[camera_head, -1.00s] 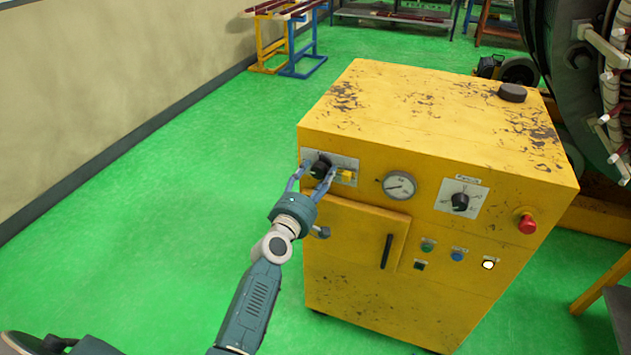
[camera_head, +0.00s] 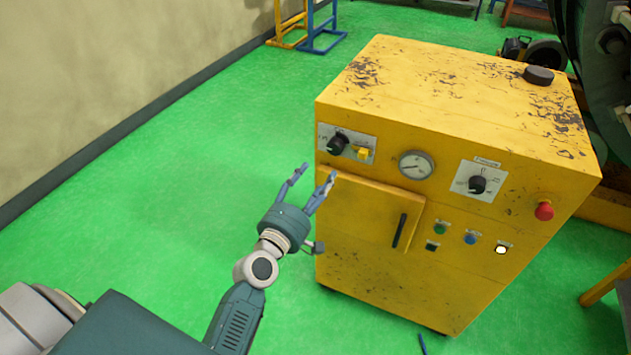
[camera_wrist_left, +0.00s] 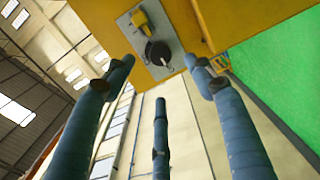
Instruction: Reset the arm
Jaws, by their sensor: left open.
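My left gripper (camera_head: 317,175) is open and empty, with its blue fingers spread in front of the yellow cabinet's left front edge. It is apart from the black knob (camera_head: 337,144), which sits above and to the right of it on a grey plate beside a small yellow switch (camera_head: 363,153). In the left wrist view the knob (camera_wrist_left: 157,53) shows beyond the fingertips, with nothing between the fingers. A thin blue tip (camera_head: 422,345) at the bottom edge of the head view looks like a finger of my right gripper; the rest is out of frame.
The yellow cabinet (camera_head: 450,95) bears a gauge (camera_head: 416,165), a second knob (camera_head: 477,184), a red button (camera_head: 544,211), several small buttons and a door with a black handle (camera_head: 399,231). A large dark machine stands at the right. Green floor is clear to the left.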

